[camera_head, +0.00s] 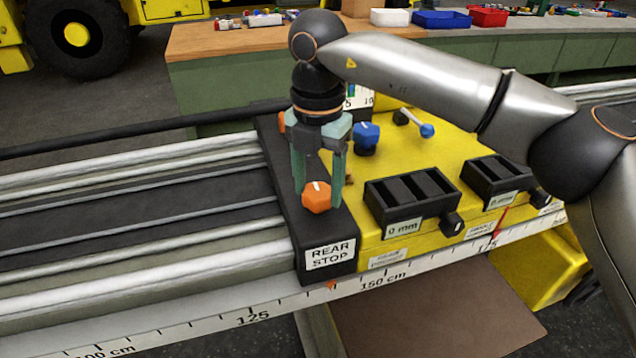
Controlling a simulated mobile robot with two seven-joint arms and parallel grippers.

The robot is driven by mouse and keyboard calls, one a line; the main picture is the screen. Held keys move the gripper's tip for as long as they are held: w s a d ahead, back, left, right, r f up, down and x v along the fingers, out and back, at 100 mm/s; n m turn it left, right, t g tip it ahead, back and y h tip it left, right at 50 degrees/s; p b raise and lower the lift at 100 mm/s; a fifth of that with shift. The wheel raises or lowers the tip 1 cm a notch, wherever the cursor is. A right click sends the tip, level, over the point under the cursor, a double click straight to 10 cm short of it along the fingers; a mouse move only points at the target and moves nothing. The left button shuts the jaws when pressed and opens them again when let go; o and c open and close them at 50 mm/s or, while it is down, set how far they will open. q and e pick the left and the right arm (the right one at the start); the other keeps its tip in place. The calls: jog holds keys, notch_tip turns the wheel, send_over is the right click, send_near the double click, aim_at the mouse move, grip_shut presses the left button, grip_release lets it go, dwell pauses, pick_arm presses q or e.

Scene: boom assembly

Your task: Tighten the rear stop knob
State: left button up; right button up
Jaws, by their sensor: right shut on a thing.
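The orange rear stop knob (316,197) with a white mark sits on top of the black block labelled "REAR STOP" (329,254). My right gripper (319,190) points down from above with its greenish fingers on both sides of the orange knob, shut on it. The fingers hide part of the knob's sides. My left gripper is not in view.
A blue knob (366,137) and a blue-tipped lever (426,130) stand on the yellow plate (395,168) to the right. Two black slotted boxes (412,196) sit there too. Pale rails (130,160) run left, with a scale (253,318) in front.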

aim_at(318, 190)
jog(key=shift+r, duration=0.1)
jog(key=o, duration=1.1)
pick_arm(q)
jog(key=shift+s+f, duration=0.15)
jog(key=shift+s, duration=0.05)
pick_arm(e)
jog(key=shift+o, duration=1.3)
pick_arm(q)
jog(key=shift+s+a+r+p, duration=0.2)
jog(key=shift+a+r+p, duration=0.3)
jog(key=shift+p, duration=0.4)
pick_arm(e)
notch_tip(318, 190, up, 12)
jog(key=shift+r, duration=0.2)
